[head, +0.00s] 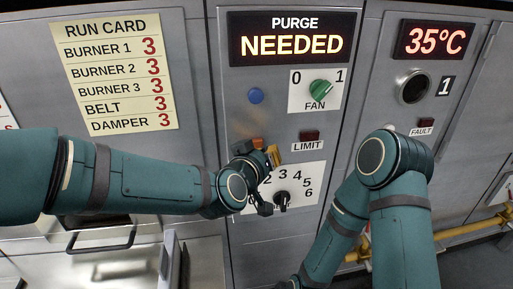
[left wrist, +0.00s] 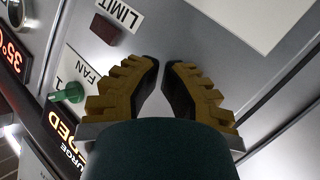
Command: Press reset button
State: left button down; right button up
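A round blue button (head: 255,95) without a readable label is on the grey panel, left of the fan switch. No label reading reset is visible. My left gripper (head: 266,148) is in front of the panel, below the blue button and just above the numbered dial. In the left wrist view its yellow-brown fingers (left wrist: 160,65) have their tips nearly together, with nothing seen between them. Contact with the panel cannot be told. My right arm bends down on the right of the head view; its gripper is out of frame.
The purge display (head: 292,39) reads NEEDED. Close to my left gripper are the green fan switch (head: 320,87), the dark red limit lamp (head: 309,136) and the black dial knob (head: 282,198). A temperature display (head: 436,40) reads 35°C. A run card (head: 113,72) is at left.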

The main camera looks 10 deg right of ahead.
pick_arm(q)
jog(key=shift+s, duration=0.2)
jog(key=shift+s, duration=2.5)
